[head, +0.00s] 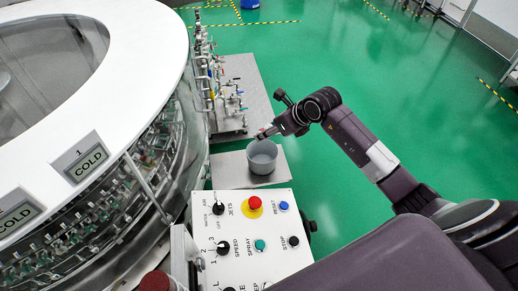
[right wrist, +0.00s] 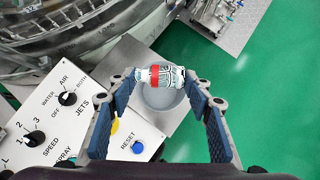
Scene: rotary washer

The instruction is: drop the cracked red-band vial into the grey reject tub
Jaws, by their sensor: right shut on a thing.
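The red-band vial (right wrist: 161,76) lies sideways between the two blue-padded fingers of my right gripper (head: 268,132), which is shut on it. The vial is clear with dark marks and a red band near its middle; I cannot tell a crack from the glare. The round grey reject tub (head: 262,163) stands on a small metal plate. In the right wrist view the tub (right wrist: 160,102) shows below the vial, partly hidden by it. The vial is held above the tub, apart from it. My left gripper is not in view.
A white control panel (head: 270,228) with knobs and buttons stands in front of the tub. The large round washer (head: 150,100) fills the left. A metal plate with pipes and valves (head: 215,85) lies behind the tub. The green floor at right is open.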

